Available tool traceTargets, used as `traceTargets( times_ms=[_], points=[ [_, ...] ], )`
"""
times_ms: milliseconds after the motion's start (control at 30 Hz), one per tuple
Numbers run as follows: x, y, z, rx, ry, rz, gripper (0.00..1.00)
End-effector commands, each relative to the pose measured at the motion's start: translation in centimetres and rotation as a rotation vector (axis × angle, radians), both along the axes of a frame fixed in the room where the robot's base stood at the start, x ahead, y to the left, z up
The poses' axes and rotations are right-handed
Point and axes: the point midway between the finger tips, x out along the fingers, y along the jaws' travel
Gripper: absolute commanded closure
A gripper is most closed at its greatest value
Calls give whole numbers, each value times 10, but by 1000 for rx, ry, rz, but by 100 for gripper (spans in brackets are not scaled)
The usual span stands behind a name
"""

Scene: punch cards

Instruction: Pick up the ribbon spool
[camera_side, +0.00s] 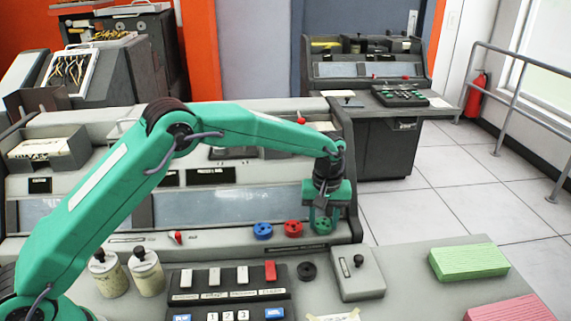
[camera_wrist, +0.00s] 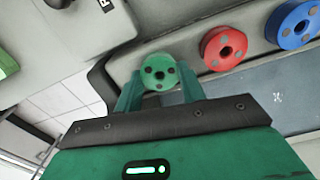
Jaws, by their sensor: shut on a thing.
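A green spool (camera_wrist: 159,73) with dark round spots on its face is between the two green fingers of my gripper (camera_wrist: 160,92) in the wrist view. My gripper is shut on it. In the side view my gripper (camera_side: 323,214) points down at the right end of the console, with the green spool (camera_side: 322,226) low between its fingers. Whether the spool still touches the console cannot be told. A red spool (camera_side: 293,229) and a blue spool (camera_side: 263,231) stand in a row to its left; they also show in the wrist view, the red (camera_wrist: 224,46) nearer than the blue (camera_wrist: 295,24).
A black ring (camera_side: 307,271) lies on the desk by a grey box with a lever (camera_side: 358,273). A keypad (camera_side: 228,292), two canisters (camera_side: 146,272), a green card stack (camera_side: 468,261) and a pink one (camera_side: 510,309) are nearby.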

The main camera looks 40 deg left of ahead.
Motion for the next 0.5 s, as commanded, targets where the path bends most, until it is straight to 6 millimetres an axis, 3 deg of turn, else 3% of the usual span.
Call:
traceTargets(
  times_ms=[167, 400, 500],
  points=[
    [0, 0, 11, 0, -1, 0, 82],
    [1, 0, 42, -1, -3, 0, 82],
    [-12, -12, 50, 0, -1, -4, 82]
  ],
)
